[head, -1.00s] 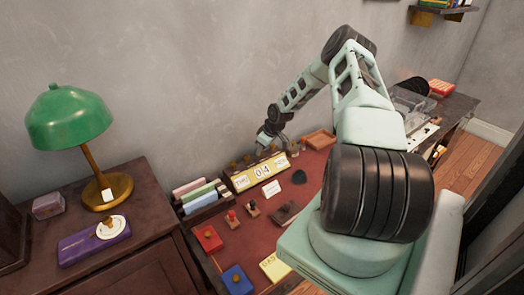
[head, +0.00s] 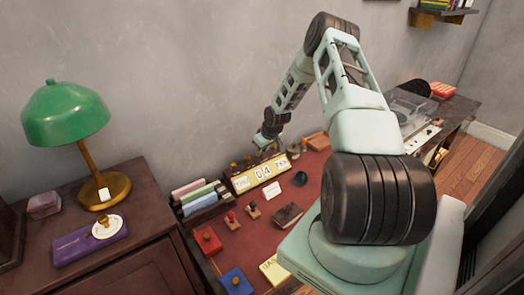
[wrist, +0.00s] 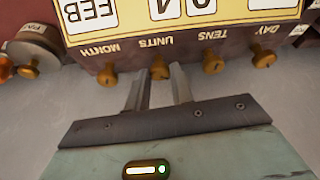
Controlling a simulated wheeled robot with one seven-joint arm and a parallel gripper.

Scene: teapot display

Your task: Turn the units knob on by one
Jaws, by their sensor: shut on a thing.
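The calendar (head: 243,183) stands on the red desk top against the wall, showing a weekday card, 04 and FEB. In the wrist view the calendar (wrist: 130,14) is upside down, with a row of brass knobs labelled MONTH, UNITS, TENS and DAY. My gripper (wrist: 159,80) has its two fingers on either side of the units knob (wrist: 159,69) and is shut on it. The month knob (wrist: 107,75) and the tens knob (wrist: 212,65) sit just beside the fingers. In the head view the arm's end hangs behind the calendar, and its fingers are hard to make out.
The day knob (wrist: 263,58) is further along the row. A round brass-knobbed object (wrist: 33,55) stands beside the calendar. Card files (head: 198,196), stamps (head: 231,219) and a dark box (head: 287,215) lie near it on the desk. A green lamp (head: 66,115) stands at left.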

